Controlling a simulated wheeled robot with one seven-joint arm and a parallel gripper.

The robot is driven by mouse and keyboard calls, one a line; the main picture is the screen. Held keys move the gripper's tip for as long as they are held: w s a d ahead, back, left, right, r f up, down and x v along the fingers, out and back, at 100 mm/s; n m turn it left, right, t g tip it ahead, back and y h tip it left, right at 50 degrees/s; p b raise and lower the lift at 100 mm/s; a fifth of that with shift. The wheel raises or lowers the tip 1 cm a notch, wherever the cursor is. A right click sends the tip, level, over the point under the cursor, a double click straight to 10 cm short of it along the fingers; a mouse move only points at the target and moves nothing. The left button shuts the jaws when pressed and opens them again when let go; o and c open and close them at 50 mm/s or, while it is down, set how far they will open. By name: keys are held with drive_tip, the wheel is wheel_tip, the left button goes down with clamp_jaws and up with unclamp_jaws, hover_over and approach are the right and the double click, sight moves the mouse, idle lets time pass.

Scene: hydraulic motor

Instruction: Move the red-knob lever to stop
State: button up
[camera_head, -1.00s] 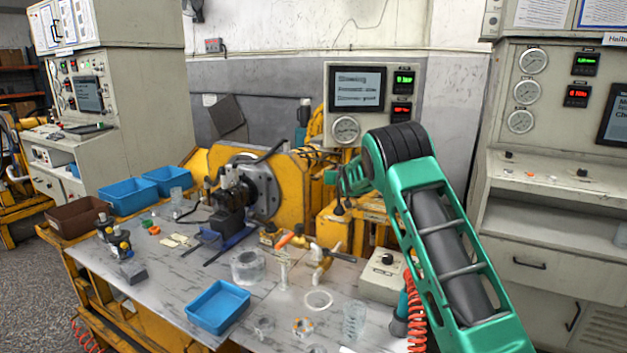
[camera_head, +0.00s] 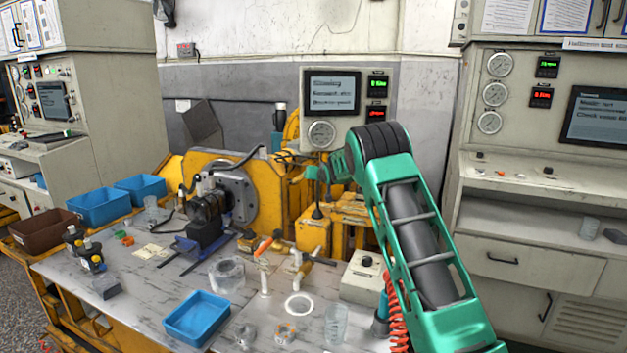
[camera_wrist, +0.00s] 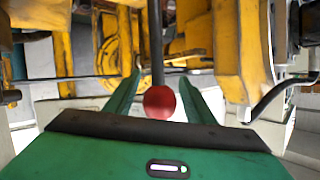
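The red knob (camera_wrist: 163,102) of the lever shows in the wrist view, with its dark rod (camera_wrist: 157,45) running up the picture from it. My gripper (camera_wrist: 160,82) is open, with one green finger on each side of the knob. A gap shows between the knob and each finger. In the head view my gripper (camera_head: 320,172) is over the yellow stand, above a thin dark lever rod (camera_head: 318,195). The red knob cannot be made out there.
The worktable (camera_head: 130,300) holds a blue tray (camera_head: 197,318), clear parts and a grey box with a black knob (camera_head: 365,278). A monitor panel (camera_head: 345,105) stands behind the gripper. Yellow machine parts (camera_wrist: 238,50) are close to the fingers in the wrist view.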

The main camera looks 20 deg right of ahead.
drive_tip(key=v, duration=1)
drive_tip(key=shift+s, duration=0.3)
drive_tip(key=s+d+m+g, duration=0.15)
drive_tip(key=s+g, duration=0.25)
drive_tip(key=s, duration=1.2)
drive_tip(key=s+d+g, duration=0.3)
drive_tip(key=s, duration=1.4)
drive_tip(key=s+a+f+g, duration=0.2)
drive_tip(key=s+a, duration=0.1)
drive_tip(key=s, duration=0.8)
drive_tip(key=s+a+f+g+y, duration=0.1)
drive_tip(key=s+a+f+g, duration=0.1)
drive_tip(key=s, duration=1)
drive_tip(key=s+a+f+m+g+y, duration=0.1)
drive_tip(key=s+a+f+g, duration=0.1)
drive_tip(key=s, duration=1)
drive_tip(key=shift+s+a+g, duration=0.25)
drive_tip(key=shift+a+g, duration=0.25)
drive_tip(key=shift+a, duration=0.35)
